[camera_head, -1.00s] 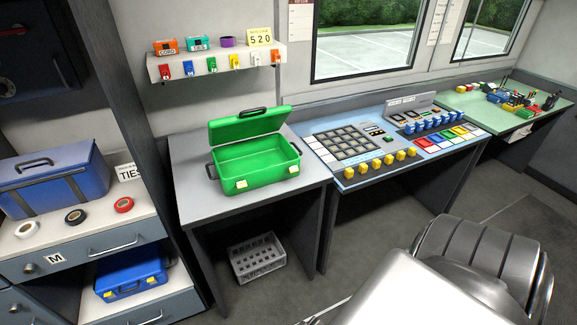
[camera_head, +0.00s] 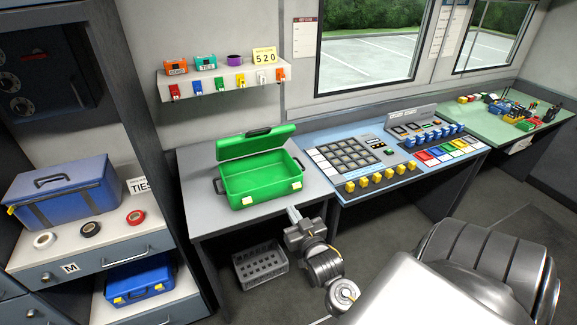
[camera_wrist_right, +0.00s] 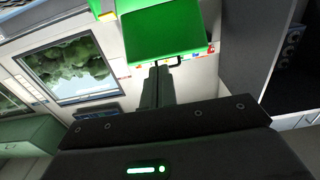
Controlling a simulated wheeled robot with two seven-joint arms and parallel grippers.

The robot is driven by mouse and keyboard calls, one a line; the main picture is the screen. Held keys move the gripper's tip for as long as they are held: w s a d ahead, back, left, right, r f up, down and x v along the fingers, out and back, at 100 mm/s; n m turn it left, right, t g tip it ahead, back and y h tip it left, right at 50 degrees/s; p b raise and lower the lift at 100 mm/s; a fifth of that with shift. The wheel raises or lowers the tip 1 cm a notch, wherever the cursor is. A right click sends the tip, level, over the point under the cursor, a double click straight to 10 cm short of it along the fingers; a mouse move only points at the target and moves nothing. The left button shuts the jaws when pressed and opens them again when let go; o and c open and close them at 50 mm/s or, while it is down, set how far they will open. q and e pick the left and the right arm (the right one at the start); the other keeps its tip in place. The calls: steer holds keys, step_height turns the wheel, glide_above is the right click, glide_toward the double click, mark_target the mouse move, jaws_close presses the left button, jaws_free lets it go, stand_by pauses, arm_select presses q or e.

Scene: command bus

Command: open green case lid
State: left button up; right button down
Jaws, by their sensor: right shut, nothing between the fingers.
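The green case (camera_head: 262,187) sits on the grey table (camera_head: 205,221) in the head view. Its lid (camera_head: 257,143) is tilted up and back, and the inside of the case shows. My right gripper (camera_head: 292,212) is shut and empty, in front of and below the case's front edge, near its right yellow latch (camera_head: 296,186). In the right wrist view the shut fingers (camera_wrist_right: 161,68) point toward the underside or front of the green case (camera_wrist_right: 165,32). My left gripper is not in view.
The button console (camera_head: 360,155) stands to the right of the case. A grey crate (camera_head: 260,264) is under the table. A shelf (camera_head: 222,81) with small boxes and coloured tags hangs on the wall above. A cabinet with a blue bag (camera_head: 62,192) is at the left.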

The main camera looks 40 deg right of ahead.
steer(key=b, duration=1)
glide_toward(255, 147)
steer(key=s+f, duration=0.1)
steer(key=f, duration=0.1)
steer(key=shift+w+r+b, duration=0.25)
steer(key=shift+w+b, duration=0.05)
steer(key=shift+w, duration=0.4)
steer(key=shift+w, duration=0.1)
steer(key=shift+r+b+x, duration=0.15)
steer(key=shift+b+x, duration=0.55)
steer(key=shift+x, duration=0.45)
steer(key=shift+r+b+x, duration=0.15)
steer(key=shift+b+x, duration=0.5)
steer(key=shift+x, duration=0.5)
steer(key=shift+r+b+x, duration=0.15)
steer(key=shift+b+x, duration=0.35)
steer(key=shift+x, duration=0.2)
steer(key=shift+r+b+x, duration=0.15)
steer(key=shift+b+x, duration=0.35)
steer(key=shift+x, duration=0.15)
steer(key=shift+r+b+x, duration=0.25)
steer(key=shift+b+x, duration=0.85)
steer(key=shift+x, duration=0.15)
steer(key=shift+r+b+x, duration=0.2)
steer(key=shift+b+x, duration=0.9)
steer(key=shift+x, duration=0.1)
steer(key=shift+d, duration=0.1)
